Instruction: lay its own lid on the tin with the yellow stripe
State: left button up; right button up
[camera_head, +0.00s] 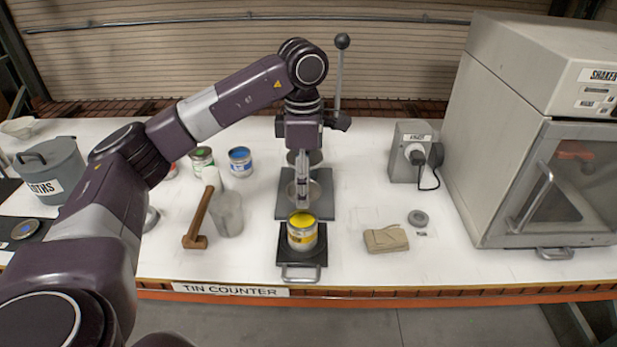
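The tin with the yellow stripe (302,239) stands upright on a dark plate at the front middle of the counter. Its round top shows yellow; I cannot tell whether that is paint or a cover. My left gripper (303,203) points down just behind and above the tin. Its fingers look close together, but whether they are shut or hold something thin is unclear. A dark disc with a blue spot (25,229), perhaps a lid, lies at the far left. A small grey disc (418,218) lies to the right. My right gripper is out of view.
A lever press (340,90) stands behind the gripper, partly hidden. A folded cloth (386,239) and the shaker cabinet (510,120) are right.

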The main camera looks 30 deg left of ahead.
pick_arm(q)
jog(key=shift+s+r, duration=0.15)
jog(key=shift+s, duration=0.4)
jog(key=shift+w+f, duration=0.2)
jog(key=shift+f, duration=0.05)
notch_tip(320, 180, down, 4)
jog(key=b, duration=0.3)
jog(key=shift+s+r, duration=0.1)
jog(key=shift+r, duration=0.1)
jog(key=shift+f+b, duration=0.5)
jog(key=shift+f, duration=0.3)
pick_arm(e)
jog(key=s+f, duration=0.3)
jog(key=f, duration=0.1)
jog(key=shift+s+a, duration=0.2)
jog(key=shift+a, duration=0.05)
pick_arm(q)
jog(key=shift+f, duration=0.2)
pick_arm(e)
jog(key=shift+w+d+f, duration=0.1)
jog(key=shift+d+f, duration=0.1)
pick_arm(q)
jog(key=shift+f+b, duration=0.5)
jog(key=shift+f, duration=0.05)
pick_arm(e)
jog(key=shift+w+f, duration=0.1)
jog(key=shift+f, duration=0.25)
